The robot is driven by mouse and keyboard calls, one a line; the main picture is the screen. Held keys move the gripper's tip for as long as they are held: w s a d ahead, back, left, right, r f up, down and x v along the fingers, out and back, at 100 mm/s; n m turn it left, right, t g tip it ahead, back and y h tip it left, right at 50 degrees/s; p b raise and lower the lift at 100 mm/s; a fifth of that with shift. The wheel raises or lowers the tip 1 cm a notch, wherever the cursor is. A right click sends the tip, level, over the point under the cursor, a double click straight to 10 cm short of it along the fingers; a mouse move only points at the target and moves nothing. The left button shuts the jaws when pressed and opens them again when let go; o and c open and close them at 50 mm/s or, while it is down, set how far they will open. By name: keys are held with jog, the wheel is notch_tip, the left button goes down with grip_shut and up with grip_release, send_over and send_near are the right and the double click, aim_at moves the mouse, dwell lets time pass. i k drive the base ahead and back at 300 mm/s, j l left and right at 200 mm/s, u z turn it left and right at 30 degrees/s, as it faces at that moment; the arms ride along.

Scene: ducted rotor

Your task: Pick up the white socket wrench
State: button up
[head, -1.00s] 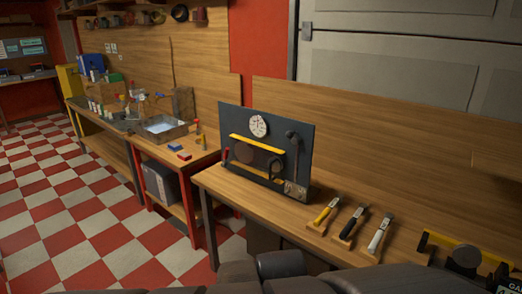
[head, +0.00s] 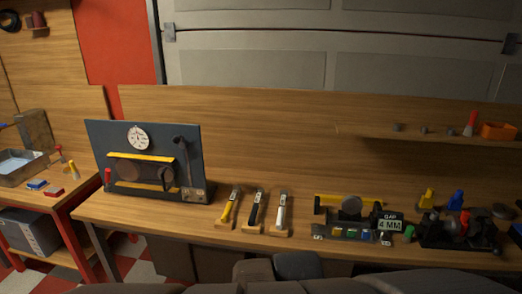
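The white socket wrench (head: 281,212) leans on a small wooden block on the workbench, in the middle of the head view. It has a white handle at the lower end and a greyish metal upper end. It is the rightmost of three similar tools. A black-handled tool (head: 256,210) is just to its left, and a yellow-handled tool (head: 229,208) is further left. No fingers of my gripper can be made out. Dark grey rounded parts of my own body fill the bottom edge of the view, below the bench front.
A dark panel with a gauge (head: 190,140) stands left of the tools. To the right are a device with a yellow bar (head: 372,199), a "GAP 4 MM" display (head: 391,225) and a dark fixture (head: 480,238). A shelf with an orange bin (head: 498,131) hangs above.

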aim_at(284, 194)
jog(key=z, duration=2.1)
jog(key=u, duration=1.85)
jog(key=i+l+u, duration=0.1)
jog(key=i+u, duration=0.35)
jog(key=i, duration=0.55)
